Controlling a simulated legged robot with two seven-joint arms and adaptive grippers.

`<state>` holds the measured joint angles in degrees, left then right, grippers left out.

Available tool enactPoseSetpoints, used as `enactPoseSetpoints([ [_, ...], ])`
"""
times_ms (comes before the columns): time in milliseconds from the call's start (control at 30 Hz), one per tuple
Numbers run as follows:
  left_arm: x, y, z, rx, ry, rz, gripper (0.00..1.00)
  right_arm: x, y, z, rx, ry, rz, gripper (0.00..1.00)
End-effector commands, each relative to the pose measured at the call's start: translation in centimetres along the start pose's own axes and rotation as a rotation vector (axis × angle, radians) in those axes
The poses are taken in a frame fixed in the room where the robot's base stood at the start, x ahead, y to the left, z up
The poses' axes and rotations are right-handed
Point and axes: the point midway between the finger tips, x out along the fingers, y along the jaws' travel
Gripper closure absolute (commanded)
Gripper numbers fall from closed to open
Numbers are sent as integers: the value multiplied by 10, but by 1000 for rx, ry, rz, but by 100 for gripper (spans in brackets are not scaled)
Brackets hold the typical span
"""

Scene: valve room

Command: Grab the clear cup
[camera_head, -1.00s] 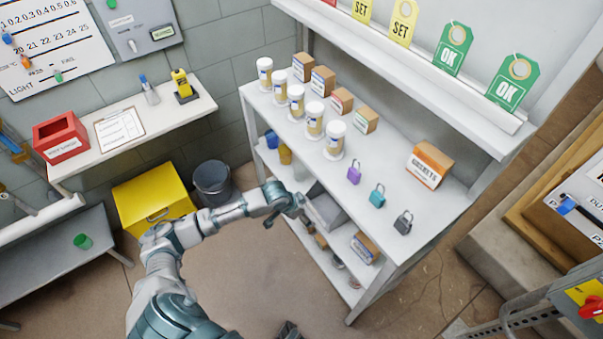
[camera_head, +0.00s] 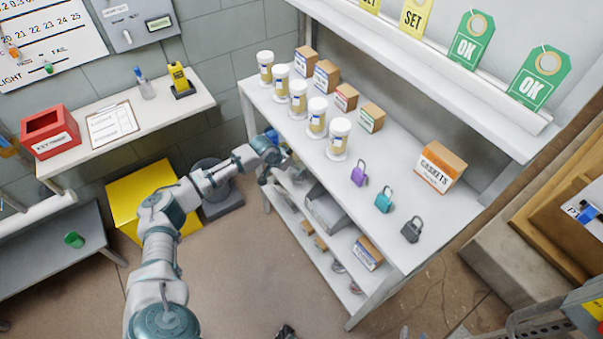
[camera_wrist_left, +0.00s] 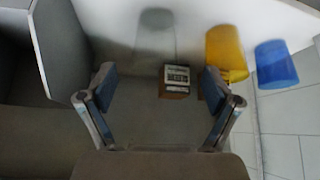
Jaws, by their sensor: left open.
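The clear cup (camera_wrist_left: 156,38) is see-through grey and shows at the top centre of the left wrist view, on the shelf's lower level. I cannot make it out in the head view. My left gripper (camera_wrist_left: 158,84) is open, its fingers spread on either side below the cup, apart from it, with nothing held. In the head view the left gripper (camera_head: 279,165) reaches in under the shelf's top board and is partly hidden. A small dark part of my right gripper (camera_head: 287,331) shows at the bottom edge; its jaws are unclear.
A yellow cup (camera_wrist_left: 227,52) and a blue cup (camera_wrist_left: 275,64) stand right of the clear cup. A small labelled box (camera_wrist_left: 176,80) lies between the fingers. The top board (camera_head: 330,185) overhangs, holding white jars (camera_head: 317,115), boxes and padlocks (camera_head: 384,199).

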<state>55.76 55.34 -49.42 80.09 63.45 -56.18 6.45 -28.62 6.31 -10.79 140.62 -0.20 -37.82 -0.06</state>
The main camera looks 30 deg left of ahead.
Motion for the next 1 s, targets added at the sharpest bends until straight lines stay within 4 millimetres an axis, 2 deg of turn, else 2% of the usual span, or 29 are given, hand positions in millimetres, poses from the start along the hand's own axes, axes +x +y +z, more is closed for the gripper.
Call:
enactPoseSetpoints([
  [267,16,4,0,4,0,-3,10,4,0,-17,7,122,-11,60],
  [500,49,2,7,1,-2,1,10,5,-9,-53,14,371,-25,60],
  [600,57,1,6,0,0,1,10,1,-11,-65,16,446,-29,60],
  [933,58,2,3,2,3,0,10,-3,-11,-73,19,494,-32,60],
  [1000,58,3,3,4,3,-1,28,-3,-10,-73,20,493,-32,60],
])
